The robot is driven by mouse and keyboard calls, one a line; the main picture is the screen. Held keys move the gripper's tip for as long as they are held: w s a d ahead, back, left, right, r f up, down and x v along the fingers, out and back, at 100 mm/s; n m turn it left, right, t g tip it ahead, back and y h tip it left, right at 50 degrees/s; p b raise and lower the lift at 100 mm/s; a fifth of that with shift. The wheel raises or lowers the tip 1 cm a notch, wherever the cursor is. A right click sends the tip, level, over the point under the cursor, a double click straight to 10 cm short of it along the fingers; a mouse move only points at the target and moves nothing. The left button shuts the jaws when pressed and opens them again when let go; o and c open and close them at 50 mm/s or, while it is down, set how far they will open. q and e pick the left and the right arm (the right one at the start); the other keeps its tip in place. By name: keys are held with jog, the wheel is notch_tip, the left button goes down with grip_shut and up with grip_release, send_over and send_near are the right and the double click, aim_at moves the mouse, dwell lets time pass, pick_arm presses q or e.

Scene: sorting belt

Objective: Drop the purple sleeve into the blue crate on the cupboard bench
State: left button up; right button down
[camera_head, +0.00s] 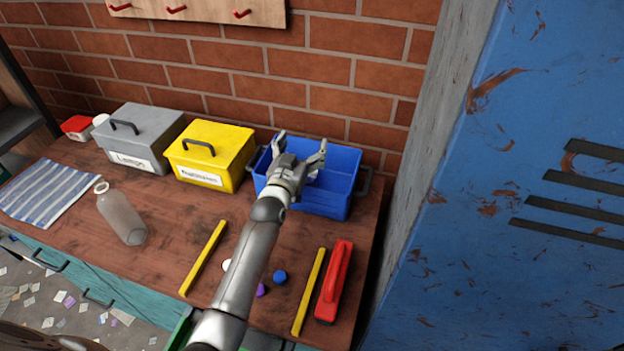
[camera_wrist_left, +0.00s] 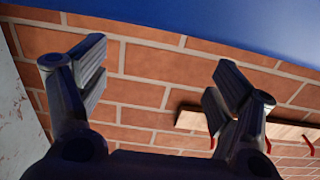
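The blue crate (camera_head: 318,200) stands at the right end of the wooden bench (camera_head: 180,255), against the brick wall. My left gripper (camera_head: 300,148) is over the crate with its fingers spread apart. In the left wrist view the fingers (camera_wrist_left: 155,85) are wide apart with nothing between them. A small pale thing shows inside the crate beside the gripper, too small to make out. A small purple piece (camera_head: 262,290) lies on the bench beside my left forearm, partly hidden; I cannot tell whether it is the sleeve. My right gripper is not in view.
A yellow box (camera_head: 208,158) and a grey box (camera_head: 140,145) stand left of the crate. A blue locker (camera_head: 530,130) stands right.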

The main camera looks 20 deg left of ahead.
pick_arm(q)
jog(key=shift+s, duration=0.15)
jog(key=s, duration=1.1)
jog(key=shift+s+a, duration=0.2)
jog(key=shift+s, duration=0.15)
